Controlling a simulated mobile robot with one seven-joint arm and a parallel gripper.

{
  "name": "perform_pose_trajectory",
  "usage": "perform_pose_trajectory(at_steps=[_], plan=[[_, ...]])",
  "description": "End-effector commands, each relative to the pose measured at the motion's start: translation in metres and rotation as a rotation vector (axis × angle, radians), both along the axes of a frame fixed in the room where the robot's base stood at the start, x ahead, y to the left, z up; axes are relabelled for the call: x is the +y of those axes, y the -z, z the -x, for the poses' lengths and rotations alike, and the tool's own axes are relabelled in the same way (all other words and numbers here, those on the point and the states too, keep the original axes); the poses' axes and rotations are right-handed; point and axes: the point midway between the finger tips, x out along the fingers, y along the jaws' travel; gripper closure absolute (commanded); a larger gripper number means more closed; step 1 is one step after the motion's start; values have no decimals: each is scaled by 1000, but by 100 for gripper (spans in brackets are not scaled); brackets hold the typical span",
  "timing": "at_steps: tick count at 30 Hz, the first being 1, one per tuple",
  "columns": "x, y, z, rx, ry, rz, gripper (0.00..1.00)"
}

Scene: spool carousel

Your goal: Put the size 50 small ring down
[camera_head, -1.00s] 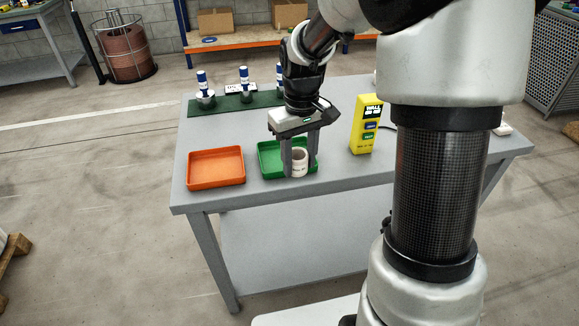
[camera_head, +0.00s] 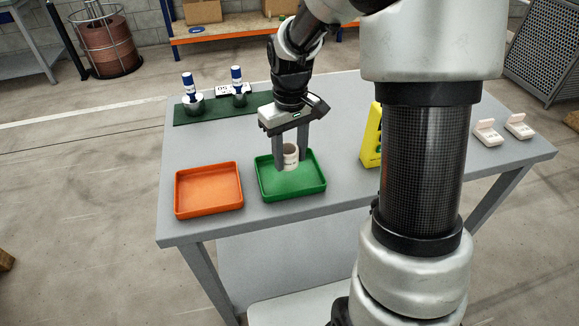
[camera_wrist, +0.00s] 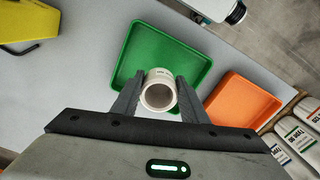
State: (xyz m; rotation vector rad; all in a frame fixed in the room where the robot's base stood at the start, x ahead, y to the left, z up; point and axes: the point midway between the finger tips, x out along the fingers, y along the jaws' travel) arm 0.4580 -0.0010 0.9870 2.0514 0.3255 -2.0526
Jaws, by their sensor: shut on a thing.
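The small ring, a short off-white cylinder with dark print, shows in the head view (camera_head: 290,157) and in the wrist view (camera_wrist: 159,92). My gripper (camera_head: 291,160) is shut on it, one finger on each side. The ring is over the green tray (camera_head: 293,195), which also shows in the wrist view (camera_wrist: 134,58). In the head view it appears within the tray's rear part. I cannot tell whether it touches the tray floor. The size number on the ring is too small to read.
An orange tray (camera_head: 209,190) stands left of the green one. A dark green mat (camera_head: 215,108) with blue-and-white handled pieces lies behind. A yellow device (camera_head: 371,135) stands to the right. Two small white boxes (camera_head: 488,133) lie at the far right. Bare grey table lies between.

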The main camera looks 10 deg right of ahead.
Motion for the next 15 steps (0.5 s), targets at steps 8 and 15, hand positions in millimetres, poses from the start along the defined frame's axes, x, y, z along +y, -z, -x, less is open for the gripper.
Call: perform_pose_trajectory(at_steps=[8, 15], plan=[[0, 32, 1, 3, -1, 0, 82], [0, 40, 0, -1, -1, 1, 82]])
